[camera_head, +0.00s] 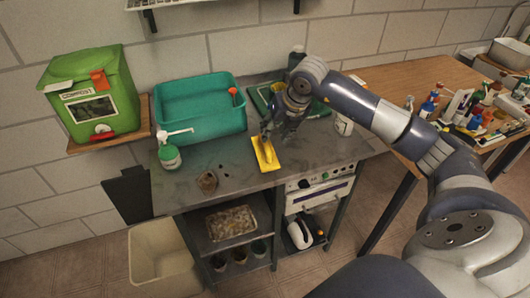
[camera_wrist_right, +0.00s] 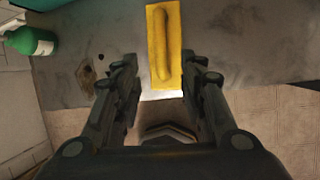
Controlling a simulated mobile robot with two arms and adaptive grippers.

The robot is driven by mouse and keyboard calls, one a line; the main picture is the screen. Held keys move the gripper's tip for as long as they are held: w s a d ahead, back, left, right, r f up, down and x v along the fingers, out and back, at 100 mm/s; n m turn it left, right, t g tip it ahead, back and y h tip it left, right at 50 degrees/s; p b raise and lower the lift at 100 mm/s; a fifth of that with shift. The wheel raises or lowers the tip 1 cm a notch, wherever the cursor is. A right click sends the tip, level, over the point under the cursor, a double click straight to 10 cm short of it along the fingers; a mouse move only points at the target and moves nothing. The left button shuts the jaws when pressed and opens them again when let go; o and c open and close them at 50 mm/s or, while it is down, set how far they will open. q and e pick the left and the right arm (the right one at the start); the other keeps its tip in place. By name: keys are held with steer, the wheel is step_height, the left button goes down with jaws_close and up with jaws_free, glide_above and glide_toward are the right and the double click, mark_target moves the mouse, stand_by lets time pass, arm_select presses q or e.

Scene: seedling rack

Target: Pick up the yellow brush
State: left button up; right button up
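The yellow brush (camera_head: 265,153) lies on the grey metal bench top (camera_head: 225,170), near its front edge. In the right wrist view the brush (camera_wrist_right: 163,45) is a flat yellow rectangle with a raised handle along its middle. My right gripper (camera_head: 276,130) is just behind and above the brush in the head view. In the right wrist view my right gripper (camera_wrist_right: 160,75) is open, and its two fingers are on either side of the brush's near end, with nothing held. My left gripper is not in view.
A white cup (camera_head: 344,125) is at right. A wooden table (camera_head: 400,80) with several bottles lies further right.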

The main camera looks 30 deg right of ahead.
mark_target(267, 145)
steer(key=x, duration=0.3)
steer(key=shift+w+f+p, duration=0.15)
steer(key=shift+f+p, duration=0.05)
steer(key=shift+p, duration=0.1)
steer(key=shift+w+f+p, duration=0.2)
steer(key=shift+f+p, duration=0.3)
steer(key=shift+p, duration=0.05)
steer(key=p+x, duration=0.1)
steer(key=x, duration=0.2)
steer(key=shift+w+f, duration=0.15)
steer(key=shift+f, duration=0.1)
steer(key=shift+w+f, duration=0.2)
steer(key=shift+f, duration=0.15)
steer(key=shift+c, duration=0.3)
jaws_close()
